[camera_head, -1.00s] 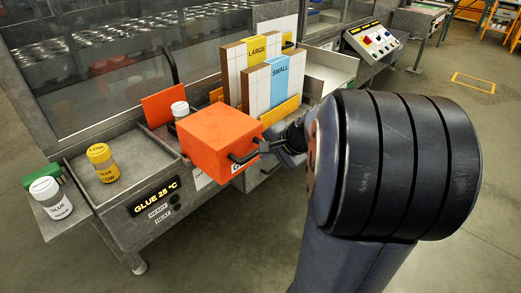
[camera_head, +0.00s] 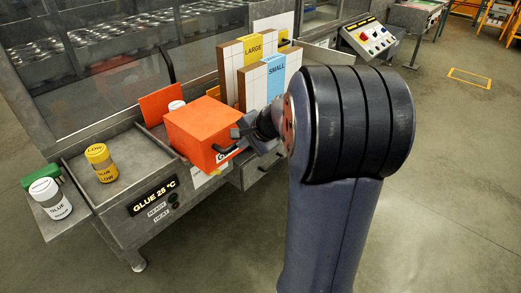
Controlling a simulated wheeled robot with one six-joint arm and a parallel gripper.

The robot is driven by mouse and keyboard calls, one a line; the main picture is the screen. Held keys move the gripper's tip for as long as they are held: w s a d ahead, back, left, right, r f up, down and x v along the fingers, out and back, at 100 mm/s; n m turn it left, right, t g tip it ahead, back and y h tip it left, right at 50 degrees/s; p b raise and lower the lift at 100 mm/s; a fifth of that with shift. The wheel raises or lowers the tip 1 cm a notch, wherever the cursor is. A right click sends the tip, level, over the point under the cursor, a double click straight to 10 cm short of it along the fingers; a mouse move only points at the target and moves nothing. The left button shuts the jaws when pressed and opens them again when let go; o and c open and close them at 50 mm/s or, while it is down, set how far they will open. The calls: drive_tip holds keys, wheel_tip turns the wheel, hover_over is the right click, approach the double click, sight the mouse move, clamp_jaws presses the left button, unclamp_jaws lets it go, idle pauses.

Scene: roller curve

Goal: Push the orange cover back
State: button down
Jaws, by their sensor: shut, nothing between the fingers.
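The orange cover (camera_head: 203,130) is a box-like hood on the machine's front ledge, with a dark handle on its front right side. My gripper (camera_head: 240,140) is at that handle, at the cover's right front edge. Its fingers are small and partly merge with the dark handle, so I cannot tell whether they touch it. My arm hides part of the machine to the right of the cover. A white-lidded jar (camera_head: 177,105) stands behind the cover, mostly hidden by it. An upright orange panel (camera_head: 160,104) stands behind the jar.
A yellow glue jar (camera_head: 101,162) stands in the tray left of the cover. LARGE (camera_head: 253,49) and SMALL (camera_head: 275,80) boards stand right behind the cover. The floor at right is open.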

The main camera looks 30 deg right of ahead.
sight(210, 118)
drive_tip(key=w+a+p, duration=0.1)
drive_tip(key=w, duration=0.4)
drive_tip(key=w+a+p, duration=0.2)
drive_tip(key=w, duration=0.3)
drive_tip(key=w+a+p, duration=0.1)
drive_tip(key=w+a, duration=0.1)
drive_tip(key=w, duration=0.3)
drive_tip(key=shift+a+p, duration=0.25)
drive_tip(key=shift+p, duration=0.15)
drive_tip(key=shift+r, duration=0.1)
drive_tip(key=shift+w, duration=0.1)
